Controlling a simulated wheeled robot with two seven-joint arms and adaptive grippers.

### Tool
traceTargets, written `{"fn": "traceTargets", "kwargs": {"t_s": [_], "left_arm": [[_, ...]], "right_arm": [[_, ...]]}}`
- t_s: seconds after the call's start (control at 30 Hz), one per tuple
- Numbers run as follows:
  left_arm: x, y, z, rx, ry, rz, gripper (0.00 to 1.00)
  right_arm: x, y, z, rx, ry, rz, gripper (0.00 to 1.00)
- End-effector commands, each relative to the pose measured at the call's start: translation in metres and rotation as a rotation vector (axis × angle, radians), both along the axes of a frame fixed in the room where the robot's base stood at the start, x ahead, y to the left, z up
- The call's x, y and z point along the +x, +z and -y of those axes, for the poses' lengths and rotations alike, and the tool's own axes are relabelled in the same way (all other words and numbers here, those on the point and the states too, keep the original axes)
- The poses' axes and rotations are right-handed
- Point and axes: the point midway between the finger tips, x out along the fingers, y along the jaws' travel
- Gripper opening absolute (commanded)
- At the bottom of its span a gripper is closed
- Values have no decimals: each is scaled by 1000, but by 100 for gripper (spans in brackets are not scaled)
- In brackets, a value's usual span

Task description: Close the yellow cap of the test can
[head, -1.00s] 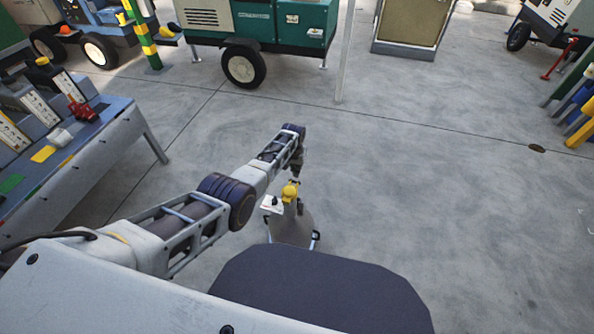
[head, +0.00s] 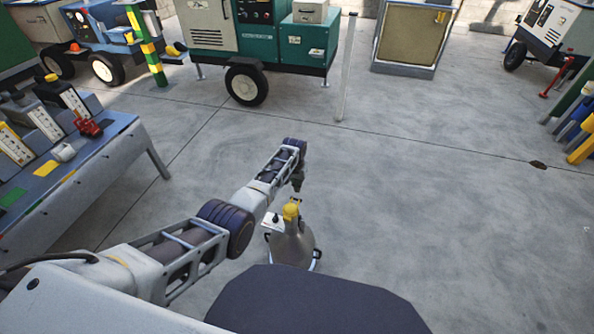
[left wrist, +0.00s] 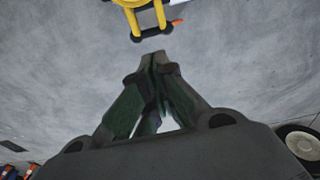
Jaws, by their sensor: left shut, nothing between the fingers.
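The test can is a grey can (head: 293,246) with a narrow top, standing on a low base on the floor just beyond my body in the head view. Its yellow cap (head: 291,210) is on top. In the left wrist view a yellow frame-like part, seemingly of the cap (left wrist: 148,22), shows at the top edge, partly cut off. My left gripper (head: 298,187) is above the cap and apart from it. In the left wrist view its fingers (left wrist: 153,60) are together and empty, just short of the yellow part. Whether the cap is open I cannot tell. My right gripper is not in view.
A blue workbench (head: 100,150) with meters and a red valve stands at left. A green wheeled generator (head: 262,42) is at the back beside a thin pole (head: 347,70). The floor (head: 440,200) to the right of the can is clear.

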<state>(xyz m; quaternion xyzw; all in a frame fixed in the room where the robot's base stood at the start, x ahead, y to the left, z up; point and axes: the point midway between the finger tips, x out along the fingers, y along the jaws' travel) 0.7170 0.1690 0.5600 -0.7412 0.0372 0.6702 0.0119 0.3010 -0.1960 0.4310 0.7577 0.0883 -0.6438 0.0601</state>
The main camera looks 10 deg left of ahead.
Motion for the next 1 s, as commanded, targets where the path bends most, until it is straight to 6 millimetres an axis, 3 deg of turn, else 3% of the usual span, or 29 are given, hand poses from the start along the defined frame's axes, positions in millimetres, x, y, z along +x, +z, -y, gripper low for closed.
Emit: {"fn": "traceTargets", "kwargs": {"t_s": [0.63, 1.0], "left_arm": [[-5, 41, -2, 0, 0, 1, 0], [-6, 76, -3, 0, 0, 2, 0]], "right_arm": [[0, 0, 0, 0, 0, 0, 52], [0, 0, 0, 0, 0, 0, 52]]}}
